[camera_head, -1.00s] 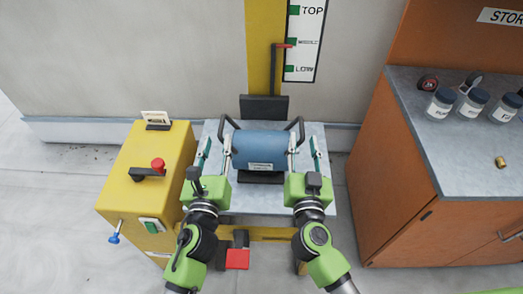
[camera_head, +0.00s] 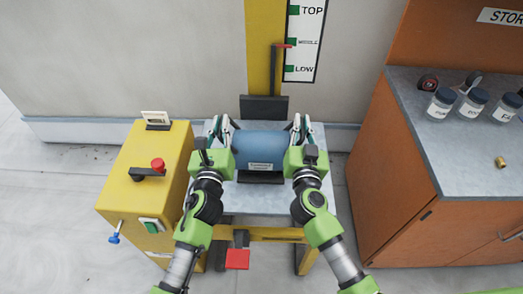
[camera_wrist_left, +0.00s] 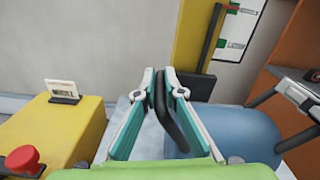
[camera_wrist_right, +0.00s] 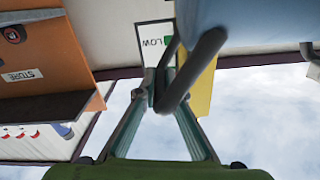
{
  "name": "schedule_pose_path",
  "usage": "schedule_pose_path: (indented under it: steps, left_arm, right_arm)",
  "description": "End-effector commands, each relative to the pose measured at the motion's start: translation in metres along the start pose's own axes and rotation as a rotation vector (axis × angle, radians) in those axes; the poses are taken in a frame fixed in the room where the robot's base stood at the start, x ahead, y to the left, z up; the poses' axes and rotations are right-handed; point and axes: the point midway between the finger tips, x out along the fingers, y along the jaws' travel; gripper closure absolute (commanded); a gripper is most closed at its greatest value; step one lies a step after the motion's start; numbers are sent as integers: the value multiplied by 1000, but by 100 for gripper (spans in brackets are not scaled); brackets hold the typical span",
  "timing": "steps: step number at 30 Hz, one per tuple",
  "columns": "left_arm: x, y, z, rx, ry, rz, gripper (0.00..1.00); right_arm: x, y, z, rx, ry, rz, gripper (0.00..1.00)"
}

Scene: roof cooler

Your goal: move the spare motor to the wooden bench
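The spare motor (camera_head: 262,152) is a blue cylinder with a label and a black handle at each end. It sits on a black base on the grey plate of a yellow lift (camera_head: 262,204). My left gripper (camera_head: 221,127) is closed around the left black handle (camera_wrist_left: 166,112), which runs between its fingers. My right gripper (camera_head: 301,127) is closed around the right black handle (camera_wrist_right: 196,68). The motor's blue body also shows in the left wrist view (camera_wrist_left: 235,130).
A yellow control box (camera_head: 150,195) with a red button stands left of the lift. An orange-brown cabinet (camera_head: 395,190) with a grey top, several jars and a brass piece stands right. A yellow post (camera_head: 265,50) with a height sign (camera_head: 304,40) is behind. Floor is clear at left.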

Motion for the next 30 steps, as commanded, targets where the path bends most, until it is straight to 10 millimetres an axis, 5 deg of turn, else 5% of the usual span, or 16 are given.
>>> schedule_pose_path:
  steps: [17,30]
  left_arm:
    - [0,-6,9,-2,-11,-11,100]
    - [0,-12,38,-3,-12,-13,100]
  right_arm:
    - [0,-5,-9,3,9,-10,100]
    - [0,-12,-37,3,10,-13,100]
